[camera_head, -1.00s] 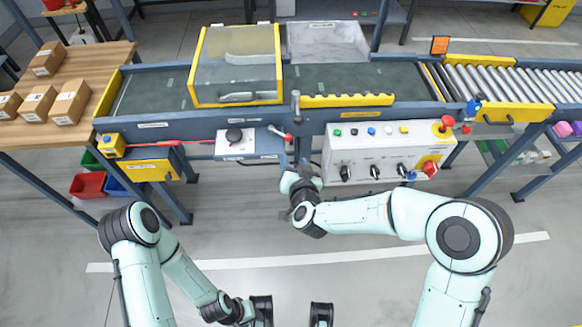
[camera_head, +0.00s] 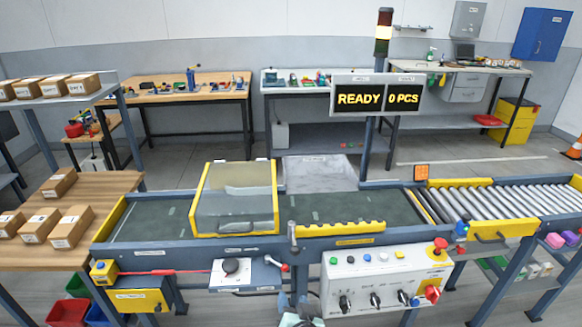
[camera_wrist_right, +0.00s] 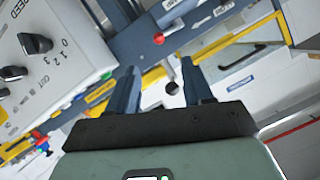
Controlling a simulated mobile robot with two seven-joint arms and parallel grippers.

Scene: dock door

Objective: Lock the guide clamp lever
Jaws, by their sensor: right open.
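The guide clamp lever (camera_head: 292,236) appears to be the grey upright handle at the conveyor's front edge, at the left end of the yellow guide rail (camera_head: 340,229). My right gripper (camera_head: 293,300) is at the bottom edge of the head view, below that handle, and only partly shows. In the right wrist view, its two fingers (camera_wrist_right: 161,90) are apart with nothing gripped. My left gripper is out of view.
A red-tipped lever (camera_head: 275,262) sits by the dial box (camera_head: 231,271), left of the handle. The control panel (camera_head: 385,282) with knobs and a red stop button (camera_head: 439,246) is close on the right. A clear yellow-framed hood (camera_head: 236,199) stands behind left.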

